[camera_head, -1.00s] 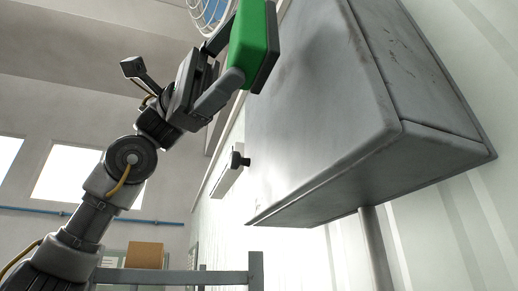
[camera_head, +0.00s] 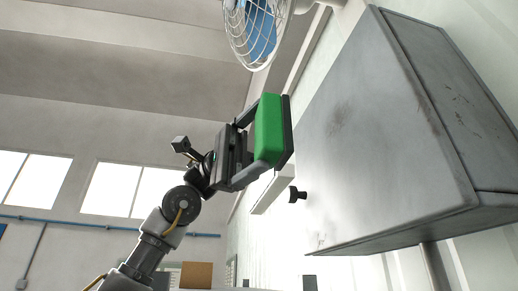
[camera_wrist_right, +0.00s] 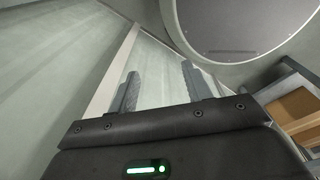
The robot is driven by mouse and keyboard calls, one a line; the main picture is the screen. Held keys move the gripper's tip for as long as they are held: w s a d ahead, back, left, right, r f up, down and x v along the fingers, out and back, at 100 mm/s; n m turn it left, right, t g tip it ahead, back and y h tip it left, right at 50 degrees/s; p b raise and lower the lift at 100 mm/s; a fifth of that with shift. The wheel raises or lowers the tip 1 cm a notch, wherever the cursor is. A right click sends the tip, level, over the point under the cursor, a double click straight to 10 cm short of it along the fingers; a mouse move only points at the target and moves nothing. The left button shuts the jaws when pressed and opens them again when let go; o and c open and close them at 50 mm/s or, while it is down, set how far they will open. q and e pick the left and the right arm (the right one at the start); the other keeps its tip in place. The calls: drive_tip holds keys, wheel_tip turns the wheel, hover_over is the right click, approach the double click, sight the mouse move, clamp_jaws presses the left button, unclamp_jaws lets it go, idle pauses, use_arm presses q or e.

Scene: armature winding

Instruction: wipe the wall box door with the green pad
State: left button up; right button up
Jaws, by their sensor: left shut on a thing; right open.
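The green pad (camera_head: 268,129) has a dark face on its right side and is held upright in my left gripper (camera_head: 250,150), which is shut on it. The wall box (camera_head: 460,120) is a grey metal box on the right wall. Its door (camera_head: 365,140) is the large flat face toward the pad, with dark smudges on it. The pad is left of the door; a gap shows between them in the picture, though depth is hard to tell. In the right wrist view my right gripper (camera_wrist_right: 160,92) is open and empty.
A caged fan (camera_head: 250,30) hangs at the top, above the pad. A dark knob (camera_head: 297,194) on a pale strip is on the wall past the door's left edge. A pipe (camera_head: 435,265) runs below the box. A cardboard box (camera_head: 196,274) shows low at the back.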

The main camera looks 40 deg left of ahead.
use_arm(q)
drive_tip(key=shift+w+d+f, duration=0.55)
drive_tip(key=shift+w+f, duration=0.2)
drive_tip(key=shift+w, duration=0.05)
drive_tip(key=shift+w+d, duration=0.95)
drive_tip(key=shift+w, duration=0.3)
use_arm(e)
drive_tip(key=shift+a, duration=0.2)
use_arm(q)
drive_tip(key=shift+w, duration=0.1)
use_arm(e)
drive_tip(key=shift+w, duration=0.25)
use_arm(q)
drive_tip(key=shift+w+d, duration=0.4)
use_arm(e)
drive_tip(key=shift+d, duration=0.3)
use_arm(q)
drive_tip(key=shift+w+d, duration=0.15)
drive_tip(key=shift+w, duration=0.15)
use_arm(e)
drive_tip(key=shift+f, duration=0.1)
